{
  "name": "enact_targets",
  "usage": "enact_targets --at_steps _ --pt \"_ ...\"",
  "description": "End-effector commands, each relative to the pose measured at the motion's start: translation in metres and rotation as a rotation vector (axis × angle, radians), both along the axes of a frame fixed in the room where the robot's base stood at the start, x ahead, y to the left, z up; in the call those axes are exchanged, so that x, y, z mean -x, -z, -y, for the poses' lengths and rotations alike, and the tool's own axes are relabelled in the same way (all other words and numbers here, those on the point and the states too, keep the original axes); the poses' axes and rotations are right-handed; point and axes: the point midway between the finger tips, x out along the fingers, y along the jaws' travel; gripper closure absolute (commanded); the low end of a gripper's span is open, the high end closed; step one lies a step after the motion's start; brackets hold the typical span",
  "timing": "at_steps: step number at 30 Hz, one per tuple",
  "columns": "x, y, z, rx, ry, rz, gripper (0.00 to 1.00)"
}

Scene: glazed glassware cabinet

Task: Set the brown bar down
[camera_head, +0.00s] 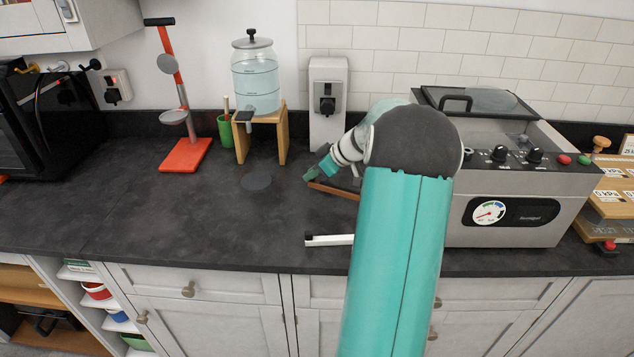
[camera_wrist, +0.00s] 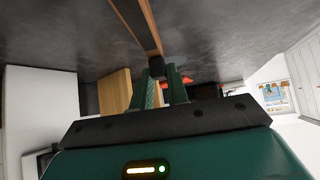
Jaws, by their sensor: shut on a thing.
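The brown bar (camera_head: 334,191) is a long, thin strip near the middle of the dark counter (camera_head: 225,215) in the head view. My gripper (camera_head: 318,172) is at its left end, and my arm hides part of the bar's right side. In the wrist view the bar (camera_wrist: 140,28) runs up from between the fingertips of my gripper (camera_wrist: 162,74), which are shut on its end. The bar is close to the counter top; I cannot tell whether it touches it.
A white bar with a dark end (camera_head: 330,240) lies near the counter's front edge. Behind stand a water dispenser (camera_head: 256,80) on a wooden stand and a white wall box (camera_head: 328,100). A steel machine (camera_head: 510,195) is at right. The counter left of my gripper is mostly clear.

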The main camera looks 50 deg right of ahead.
Motion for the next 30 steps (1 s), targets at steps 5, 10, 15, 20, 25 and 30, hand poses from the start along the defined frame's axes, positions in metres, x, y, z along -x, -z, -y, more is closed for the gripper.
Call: enact_targets --at_steps 5,10,15,20,25,30 --pt "-0.001 0.021 0.001 -0.003 0.001 -0.001 1.0" --pt "-0.002 0.038 0.002 0.0 0.0 0.0 1.0" --pt "-0.002 0.037 0.002 0.001 0.0 0.0 1.0" --pt "-0.002 0.039 0.002 0.001 0.001 0.0 0.76" --pt "-0.002 0.039 0.002 0.001 0.001 0.0 0.62" --pt "-0.002 0.039 0.002 0.001 0.001 0.0 0.62"
